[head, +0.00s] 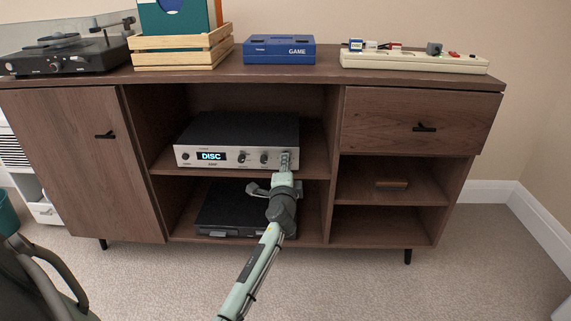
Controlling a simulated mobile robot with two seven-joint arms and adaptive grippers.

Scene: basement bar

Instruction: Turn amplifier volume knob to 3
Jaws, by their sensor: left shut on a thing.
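The amplifier (222,157) has a silver front, a black top and a lit display reading DISC. It sits on the upper middle shelf of the brown cabinet. Small dark knobs (264,158) show on the right half of its front. My left gripper (286,160) is at the right end of that front, shut on what appears to be the rightmost knob, the volume knob. The fingers hide most of this knob, so its pointer and the number it stands at cannot be read. My right gripper is not in view.
A black device (222,207) lies on the shelf below. On the cabinet top (215,75) stand a turntable (65,55), a wooden crate (180,60), a blue GAME box (278,50) and a power strip (415,61). The carpet in front is clear at the right.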

